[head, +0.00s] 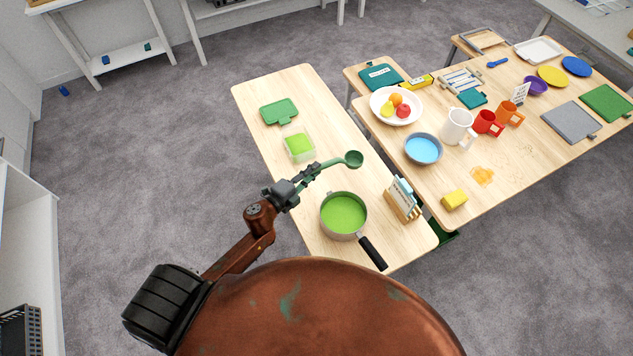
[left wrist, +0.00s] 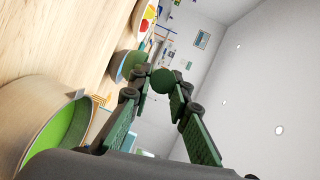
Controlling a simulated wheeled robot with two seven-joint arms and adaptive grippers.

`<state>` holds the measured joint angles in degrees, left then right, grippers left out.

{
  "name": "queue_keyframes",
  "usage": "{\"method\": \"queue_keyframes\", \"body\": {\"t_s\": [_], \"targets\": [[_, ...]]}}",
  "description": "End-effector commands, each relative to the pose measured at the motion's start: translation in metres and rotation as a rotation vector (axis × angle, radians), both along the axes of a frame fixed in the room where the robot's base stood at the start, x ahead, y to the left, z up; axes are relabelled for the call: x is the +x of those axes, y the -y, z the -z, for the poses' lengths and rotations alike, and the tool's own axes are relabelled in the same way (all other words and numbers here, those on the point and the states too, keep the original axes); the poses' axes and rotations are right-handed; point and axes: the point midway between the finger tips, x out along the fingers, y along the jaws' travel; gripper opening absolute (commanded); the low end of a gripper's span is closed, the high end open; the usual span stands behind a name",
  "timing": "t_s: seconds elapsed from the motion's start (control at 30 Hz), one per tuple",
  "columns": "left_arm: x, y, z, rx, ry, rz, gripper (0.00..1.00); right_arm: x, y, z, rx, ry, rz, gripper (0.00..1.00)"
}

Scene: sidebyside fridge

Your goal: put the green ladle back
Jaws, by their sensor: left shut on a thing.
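The green ladle (head: 354,159) is held in my left gripper (head: 311,171), which is shut on its handle. The ladle's bowl points right and hangs above the table, between the food box and the pot. In the left wrist view, a green part of the ladle (left wrist: 162,81) shows between the fingertips. A grey pot (head: 344,215) with green contents and a black handle stands in front of the ladle, apart from it. It also shows in the left wrist view (left wrist: 62,128). My right gripper is not in view.
A clear box with green contents (head: 299,146) and a green lid (head: 279,112) lie farther back on this table. A card holder (head: 403,198) stands right of the pot. The right-hand table holds a blue-filled bowl (head: 423,148), a fruit bowl (head: 396,106), mugs and a yellow sponge (head: 454,199).

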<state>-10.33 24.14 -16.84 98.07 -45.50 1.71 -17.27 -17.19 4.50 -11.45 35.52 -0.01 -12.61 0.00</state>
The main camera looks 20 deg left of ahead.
Motion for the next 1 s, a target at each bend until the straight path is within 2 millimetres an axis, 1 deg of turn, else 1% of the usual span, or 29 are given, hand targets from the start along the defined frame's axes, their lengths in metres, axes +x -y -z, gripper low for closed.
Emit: {"method": "queue_keyframes", "body": {"t_s": [0.03,0.13,0.3,0.73,0.87,1.0], "targets": [[0.010,-0.010,-0.003,0.002,0.001,0.011,0.00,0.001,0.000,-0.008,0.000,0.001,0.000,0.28],[0.021,-0.025,-0.001,0.001,0.002,0.028,0.00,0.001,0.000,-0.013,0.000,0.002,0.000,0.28],[0.028,-0.035,0.000,-0.002,0.003,0.041,0.00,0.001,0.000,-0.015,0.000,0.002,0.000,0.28],[0.028,-0.036,0.001,-0.004,0.001,0.040,0.00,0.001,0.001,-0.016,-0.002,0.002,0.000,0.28],[0.028,-0.035,0.009,-0.004,0.001,0.040,0.00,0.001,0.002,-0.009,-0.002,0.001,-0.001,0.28],[0.028,-0.035,0.021,-0.003,0.000,0.040,0.00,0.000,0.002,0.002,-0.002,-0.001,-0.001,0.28]]}}
